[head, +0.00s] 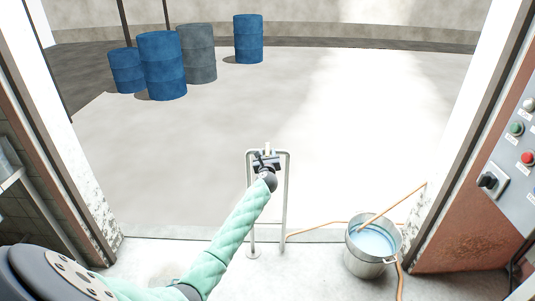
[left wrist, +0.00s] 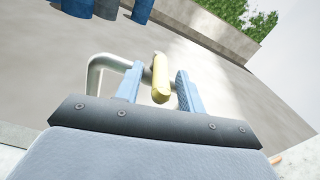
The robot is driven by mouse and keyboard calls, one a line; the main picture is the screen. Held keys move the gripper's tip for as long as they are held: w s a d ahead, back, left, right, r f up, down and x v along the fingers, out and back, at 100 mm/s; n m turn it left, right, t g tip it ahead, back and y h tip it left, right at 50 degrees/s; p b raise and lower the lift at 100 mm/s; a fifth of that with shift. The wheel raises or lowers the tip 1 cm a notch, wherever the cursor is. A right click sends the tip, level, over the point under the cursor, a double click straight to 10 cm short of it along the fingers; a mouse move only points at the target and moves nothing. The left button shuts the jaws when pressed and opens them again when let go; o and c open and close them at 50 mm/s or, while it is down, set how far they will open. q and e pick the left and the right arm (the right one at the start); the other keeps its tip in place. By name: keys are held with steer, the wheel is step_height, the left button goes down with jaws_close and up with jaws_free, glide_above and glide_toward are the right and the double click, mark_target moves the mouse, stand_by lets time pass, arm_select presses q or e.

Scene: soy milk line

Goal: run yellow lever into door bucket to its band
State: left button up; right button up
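The yellow lever (left wrist: 160,78) shows in the left wrist view, between the two blue fingers of my left gripper (left wrist: 157,88), with a gap on each side. My left gripper (head: 266,160) is open, at the top of a metal pipe frame in the head view, where it largely hides the lever. The door bucket (head: 366,266) is a grey metal pail on the floor at the right of the doorway, to the right of my gripper. It holds pale blue liquid, and an orange-brown stick or hose reaches into it. I cannot make out a band. My right gripper is not in view.
The pipe frame (head: 286,195) stands at the threshold. An orange hose (head: 318,229) runs along the floor to the bucket. A control panel (head: 518,150) is on the right wall. Blue drums (head: 163,66) and a grey drum (head: 199,54) stand far off; the floor between is clear.

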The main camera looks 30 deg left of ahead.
arm_select(q)
steer(key=shift+w+a, duration=0.1)
steer(key=shift+w, duration=0.1)
jaws_close()
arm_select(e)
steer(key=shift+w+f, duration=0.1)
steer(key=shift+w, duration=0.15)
